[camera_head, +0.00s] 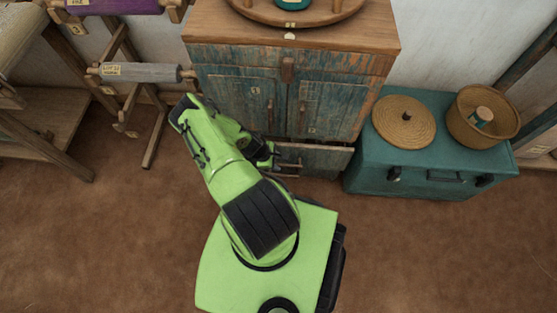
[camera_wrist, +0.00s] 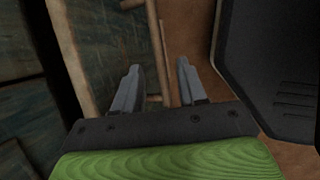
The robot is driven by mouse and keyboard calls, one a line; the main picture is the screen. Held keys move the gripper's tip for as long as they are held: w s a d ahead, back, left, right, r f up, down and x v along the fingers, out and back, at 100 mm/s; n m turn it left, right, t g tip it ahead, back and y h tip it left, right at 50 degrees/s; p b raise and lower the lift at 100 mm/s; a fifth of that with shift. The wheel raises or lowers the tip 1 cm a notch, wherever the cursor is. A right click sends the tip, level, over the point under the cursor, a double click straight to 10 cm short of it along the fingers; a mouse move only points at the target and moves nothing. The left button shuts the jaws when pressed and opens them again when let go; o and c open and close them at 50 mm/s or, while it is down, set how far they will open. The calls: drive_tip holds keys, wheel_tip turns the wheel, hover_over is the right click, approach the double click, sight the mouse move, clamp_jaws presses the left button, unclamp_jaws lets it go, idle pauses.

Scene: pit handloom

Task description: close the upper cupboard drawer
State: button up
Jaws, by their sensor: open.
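The weathered blue-brown cupboard (camera_head: 240,85) stands at the back centre. Below its two doors, a drawer (camera_head: 318,148) stands out from the cupboard front; its pale top edge shows. The strip under the cupboard top, with a small brown pull (camera_head: 287,68), looks flush. My gripper (camera_head: 272,160) is low in front of the left part of the open drawer, partly hidden by my arm. In the wrist view my gripper (camera_wrist: 159,75) is open, and a thin wooden bar (camera_wrist: 157,45), apparently a drawer handle, shows between the fingers. I cannot tell whether they touch it.
A teal chest (camera_head: 430,175) with a woven lid (camera_head: 404,122) and a round basket (camera_head: 482,116) stands close to the right of the cupboard. A wooden stand with a grey roller (camera_head: 140,72) is at the left. The brown floor (camera_head: 450,250) is clear at the front right.

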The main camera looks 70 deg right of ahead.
drive_tip(key=x, duration=0.3)
drive_tip(key=shift+b, duration=0.4)
clamp_jaws()
